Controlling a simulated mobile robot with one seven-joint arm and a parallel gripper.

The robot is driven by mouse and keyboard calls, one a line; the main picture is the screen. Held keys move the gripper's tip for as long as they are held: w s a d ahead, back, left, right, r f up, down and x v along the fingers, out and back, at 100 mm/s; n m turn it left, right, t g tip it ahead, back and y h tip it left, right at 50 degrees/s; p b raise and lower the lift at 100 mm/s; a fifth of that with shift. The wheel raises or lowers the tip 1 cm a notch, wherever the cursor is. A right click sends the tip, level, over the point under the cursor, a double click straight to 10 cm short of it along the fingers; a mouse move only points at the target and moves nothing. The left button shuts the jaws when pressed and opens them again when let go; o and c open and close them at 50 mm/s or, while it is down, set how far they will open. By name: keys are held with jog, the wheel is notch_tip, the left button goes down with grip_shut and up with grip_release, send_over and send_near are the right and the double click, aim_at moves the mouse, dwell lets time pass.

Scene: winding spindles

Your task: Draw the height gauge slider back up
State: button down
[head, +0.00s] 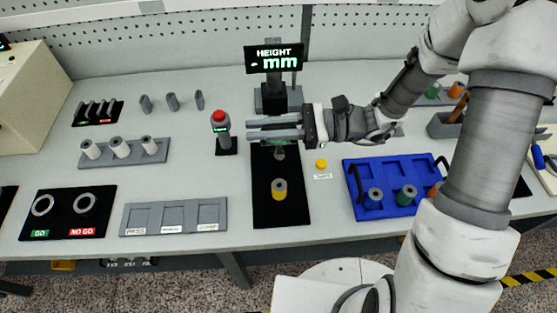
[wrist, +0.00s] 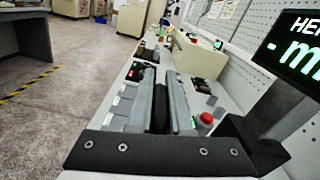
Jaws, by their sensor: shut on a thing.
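The height gauge stands at the centre of the bench, with a dark column (head: 274,97) and a display (head: 272,58) reading "HEIGHT" and a dash before "mm". My gripper (head: 250,128) reaches in from the right, level, and is shut on the gauge's slider, whose body is mostly hidden by the fingers. A grey probe tip (head: 279,153) shows just below the fingers. A spindle with a yellow band (head: 279,189) stands upright on the black base (head: 278,215), apart from the tip. In the wrist view a dark part (wrist: 160,110) lies between the two fingers.
A red-topped button post (head: 220,122) stands close left of my fingertips. A blue tray (head: 373,208) with spindles lies front right. A yellow button (head: 321,163) is right of the base. A grey three-pocket tray (head: 173,231) and black GO/NO GO board (head: 65,218) lie left.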

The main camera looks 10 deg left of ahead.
jog(key=shift+r+p, duration=1.3)
jog(key=shift+r, duration=0.5)
jog(key=c, duration=0.8)
grip_release()
jog(key=shift+c, duration=0.2)
jog(key=v, duration=0.7)
jog(key=shift+p, duration=0.45)
jog(key=shift+f, duration=0.1)
